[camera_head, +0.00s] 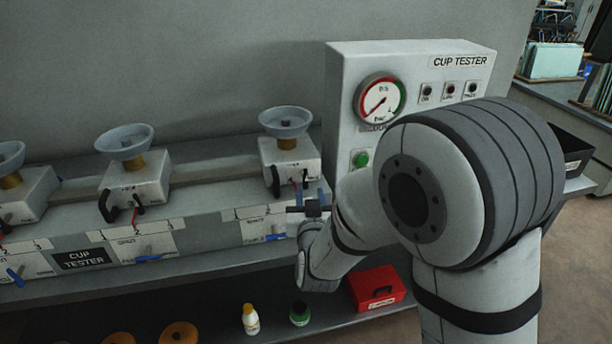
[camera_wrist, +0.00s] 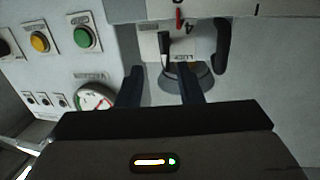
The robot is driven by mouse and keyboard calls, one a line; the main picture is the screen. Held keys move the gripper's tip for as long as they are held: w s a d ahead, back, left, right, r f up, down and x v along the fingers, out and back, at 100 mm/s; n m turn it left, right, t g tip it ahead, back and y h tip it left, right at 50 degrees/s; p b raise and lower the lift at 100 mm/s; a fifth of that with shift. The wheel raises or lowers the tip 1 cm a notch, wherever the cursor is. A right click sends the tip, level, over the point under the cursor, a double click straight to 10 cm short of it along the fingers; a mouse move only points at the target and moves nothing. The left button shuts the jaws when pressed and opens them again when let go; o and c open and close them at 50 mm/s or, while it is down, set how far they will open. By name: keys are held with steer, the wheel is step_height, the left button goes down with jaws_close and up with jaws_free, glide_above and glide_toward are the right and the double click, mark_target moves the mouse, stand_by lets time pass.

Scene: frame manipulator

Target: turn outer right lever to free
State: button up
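The rightmost cup station (camera_head: 288,158) is a white block with a grey cup on top, on the bench edge. A black loop handle (camera_head: 275,181) is at its left front, and a small dark lever (camera_head: 305,180) at its right front. My gripper (camera_head: 314,207) is just below and right of that lever. In the wrist view, my gripper (camera_wrist: 157,72) is open. Its two dark fingers are apart, and the small dark lever (camera_wrist: 165,43) appears beyond the gap between them. The loop handle (camera_wrist: 222,46) is right of the fingers. I cannot tell whether a finger touches the lever.
The white CUP TESTER cabinet (camera_head: 345,75) stands close to the right of the station. Two more cup stations (camera_head: 137,182) (camera_head: 22,195) are to the left. Blue levers (camera_head: 275,237) project from the bench front. Bottles and a red box (camera_head: 377,287) are on the shelf below.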

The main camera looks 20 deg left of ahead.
mark_target(306, 180)
steer(key=x, duration=0.2)
steer(key=p+x, duration=0.1)
steer(key=x, duration=0.2)
steer(key=p+x, duration=0.1)
steer(key=x, duration=0.1)
steer(key=shift+w+a+r, duration=0.15)
steer(key=shift+w+a, duration=0.05)
steer(key=shift+a, duration=0.25)
jaws_close()
